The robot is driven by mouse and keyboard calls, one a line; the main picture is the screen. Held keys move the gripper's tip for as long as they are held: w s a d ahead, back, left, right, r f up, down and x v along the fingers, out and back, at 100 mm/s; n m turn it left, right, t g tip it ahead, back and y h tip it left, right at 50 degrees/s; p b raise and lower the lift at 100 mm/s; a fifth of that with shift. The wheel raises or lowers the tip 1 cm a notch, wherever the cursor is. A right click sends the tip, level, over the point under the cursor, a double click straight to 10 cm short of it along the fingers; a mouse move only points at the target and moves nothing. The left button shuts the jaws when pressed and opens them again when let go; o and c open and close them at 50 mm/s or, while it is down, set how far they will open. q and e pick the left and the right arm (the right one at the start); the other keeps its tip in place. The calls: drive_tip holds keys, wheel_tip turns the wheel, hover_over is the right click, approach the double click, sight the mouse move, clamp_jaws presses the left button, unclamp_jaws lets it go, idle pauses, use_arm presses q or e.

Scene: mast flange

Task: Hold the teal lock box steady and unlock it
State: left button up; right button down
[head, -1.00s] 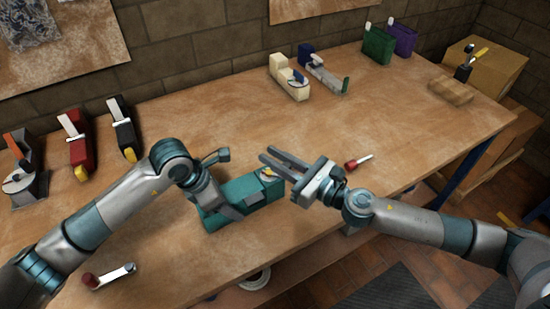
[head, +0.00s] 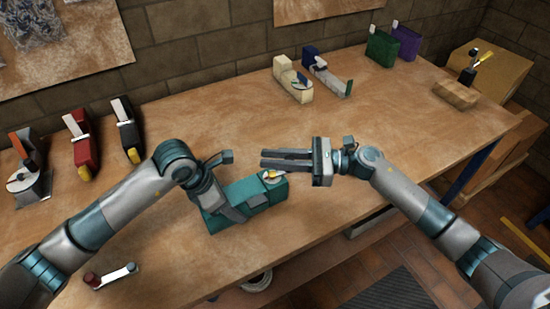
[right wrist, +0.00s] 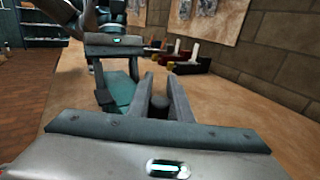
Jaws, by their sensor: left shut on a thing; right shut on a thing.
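The teal lock box (head: 265,190) sits near the table's front edge, with a small yellow and pale part (head: 272,175) on its top right end. My left gripper (head: 234,208) is shut on the box's left part. My right gripper (head: 264,160) is just behind the box's right end, fingers pointing left. In the right wrist view, a dark round thing (right wrist: 160,103) shows between the right fingers (right wrist: 163,90); I cannot tell what it is. The teal box also shows there (right wrist: 118,92), left of the fingers.
A red-knobbed crank (head: 110,274) lies at the front left. Red (head: 80,140), black (head: 127,130) and grey-orange (head: 28,170) devices stand at the back left. Cream (head: 293,84), blue (head: 309,54), green (head: 380,45) and purple (head: 405,42) ones stand farther back. The middle right of the table is clear.

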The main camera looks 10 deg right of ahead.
drive_tip(key=shift+w+a+n+g, duration=0.15)
drive_tip(key=shift+n+g, duration=0.95)
drive_tip(key=shift+g, duration=0.6)
drive_tip(key=c, duration=1.6)
unclamp_jaws()
drive_tip(key=d, duration=1.2)
drive_tip(key=shift+s, duration=0.25)
use_arm(q)
drive_tip(key=o, duration=1.4)
